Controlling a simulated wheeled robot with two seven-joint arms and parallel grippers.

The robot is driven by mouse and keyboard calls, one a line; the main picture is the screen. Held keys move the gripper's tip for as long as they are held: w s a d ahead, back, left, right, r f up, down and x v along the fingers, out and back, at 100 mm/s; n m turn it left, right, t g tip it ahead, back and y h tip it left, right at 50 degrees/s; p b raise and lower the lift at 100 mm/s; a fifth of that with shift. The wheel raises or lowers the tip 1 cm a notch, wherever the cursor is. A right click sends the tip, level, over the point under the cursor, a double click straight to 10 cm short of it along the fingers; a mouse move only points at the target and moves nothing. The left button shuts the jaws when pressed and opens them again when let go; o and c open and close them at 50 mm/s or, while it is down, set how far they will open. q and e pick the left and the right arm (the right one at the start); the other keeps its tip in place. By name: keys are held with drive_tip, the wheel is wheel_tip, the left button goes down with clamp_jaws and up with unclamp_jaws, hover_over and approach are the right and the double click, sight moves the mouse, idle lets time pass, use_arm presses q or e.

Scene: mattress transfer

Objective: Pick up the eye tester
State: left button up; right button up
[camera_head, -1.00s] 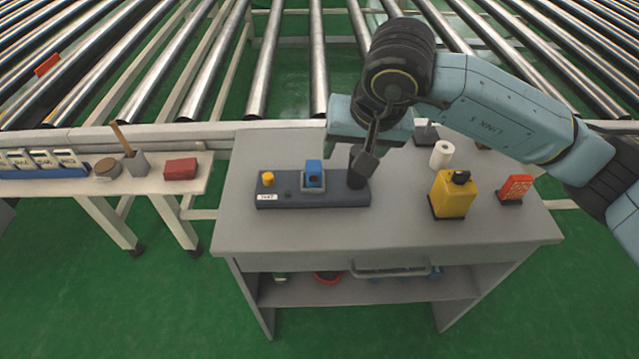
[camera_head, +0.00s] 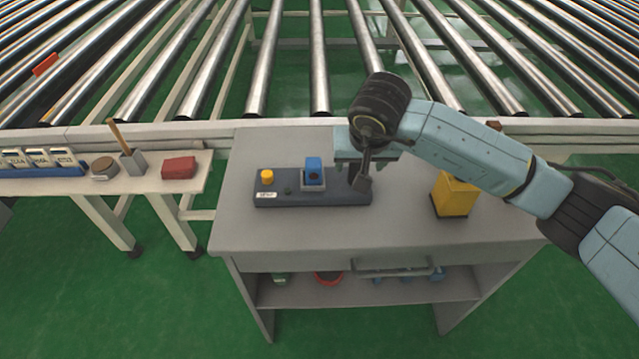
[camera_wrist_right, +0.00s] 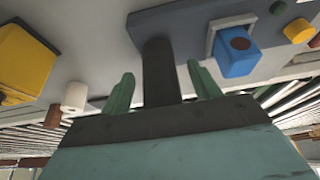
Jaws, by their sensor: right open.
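A dark grey base unit (camera_head: 335,197), which I take to be the eye tester, lies on the grey cabinet top. It bears a yellow knob (camera_head: 267,177), a small dark button, a white label and a blue block (camera_head: 314,172) with a dark round face in a grey socket. A dark upright post (camera_wrist_right: 160,70) rises from its right end. My right gripper (camera_head: 364,183) is open at that end. In the right wrist view, its two green fingers (camera_wrist_right: 162,85) stand on either side of the post, with gaps visible. The gripper partly hides the post in the head view.
The grey cabinet (camera_head: 450,235) has a front handle and a lower shelf. A yellow container (camera_head: 455,197) stands to the right, partly behind my arm. A white roll (camera_wrist_right: 74,97) shows in the wrist view.

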drive_tip(key=shift+x, duration=0.95)
use_arm(q)
drive_tip(key=shift+w+r, duration=0.25)
drive_tip(key=shift+w, duration=0.1)
use_arm(e)
drive_tip(key=shift+c, duration=0.3)
